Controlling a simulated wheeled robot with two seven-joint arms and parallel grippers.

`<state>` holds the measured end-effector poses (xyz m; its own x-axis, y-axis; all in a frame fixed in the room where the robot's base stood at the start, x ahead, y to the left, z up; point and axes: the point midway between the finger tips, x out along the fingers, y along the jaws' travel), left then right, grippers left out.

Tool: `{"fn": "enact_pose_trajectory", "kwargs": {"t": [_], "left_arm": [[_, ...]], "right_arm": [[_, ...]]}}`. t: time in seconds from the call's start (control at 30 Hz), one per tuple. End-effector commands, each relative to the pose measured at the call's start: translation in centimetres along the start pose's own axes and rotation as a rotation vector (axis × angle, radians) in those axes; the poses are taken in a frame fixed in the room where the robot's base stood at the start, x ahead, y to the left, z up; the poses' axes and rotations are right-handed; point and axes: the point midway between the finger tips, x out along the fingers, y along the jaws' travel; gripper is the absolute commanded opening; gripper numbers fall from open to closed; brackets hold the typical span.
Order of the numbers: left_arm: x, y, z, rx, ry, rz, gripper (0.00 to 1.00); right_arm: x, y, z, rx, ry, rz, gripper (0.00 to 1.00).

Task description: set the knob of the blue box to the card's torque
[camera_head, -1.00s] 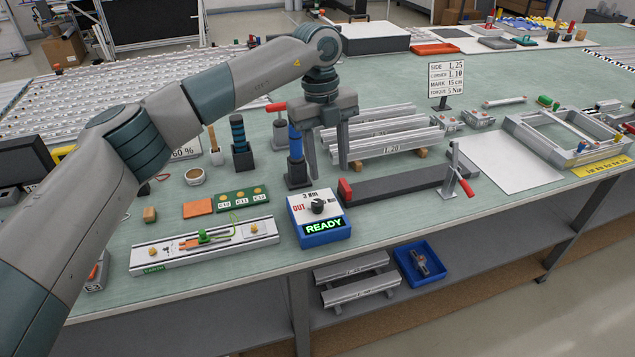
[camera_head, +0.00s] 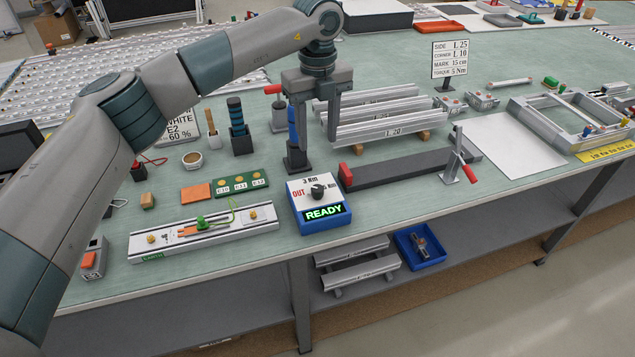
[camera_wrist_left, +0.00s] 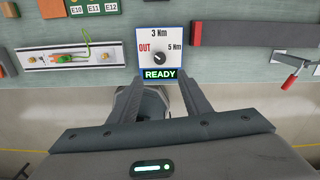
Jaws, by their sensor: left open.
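The blue box (camera_head: 322,225) stands near the table's front edge, its green display reading READY. Its white top carries the black knob (camera_head: 318,191) and the marks OUT, 3 Nm and 5 Nm. The wrist view shows the knob (camera_wrist_left: 159,58) between OUT at left and 5 Nm at right; I cannot tell surely where it points. The card (camera_head: 450,60) at the back right reads torque 5 Nm. My left gripper (camera_head: 316,142) is open and empty, above and apart from the box. In the wrist view its fingers (camera_wrist_left: 158,92) point toward the box's display side. My right gripper is not seen.
A dark bar with a red end (camera_head: 410,168) lies right of the box. A grey rail fixture (camera_head: 205,232) lies to its left, with a green card board (camera_head: 240,183) behind. A blue-handled tool in a stand (camera_head: 297,158) and aluminium profiles (camera_head: 385,118) are behind.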

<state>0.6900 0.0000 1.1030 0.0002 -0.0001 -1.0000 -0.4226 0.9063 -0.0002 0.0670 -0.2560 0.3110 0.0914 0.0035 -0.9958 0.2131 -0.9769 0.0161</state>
Motion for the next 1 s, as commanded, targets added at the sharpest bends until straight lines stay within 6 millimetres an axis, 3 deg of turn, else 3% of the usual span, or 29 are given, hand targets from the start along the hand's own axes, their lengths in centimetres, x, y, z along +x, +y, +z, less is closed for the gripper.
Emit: {"fn": "enact_pose_trajectory", "kwargs": {"t": [0.7,1.0], "left_arm": [[12.1,0.1,-0.1,0.0,0.003,0.003,0.44],[15.1,0.0,0.0,0.0,0.001,0.001,0.44]], "right_arm": [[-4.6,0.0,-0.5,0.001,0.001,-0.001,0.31],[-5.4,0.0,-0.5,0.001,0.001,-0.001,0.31]]}}
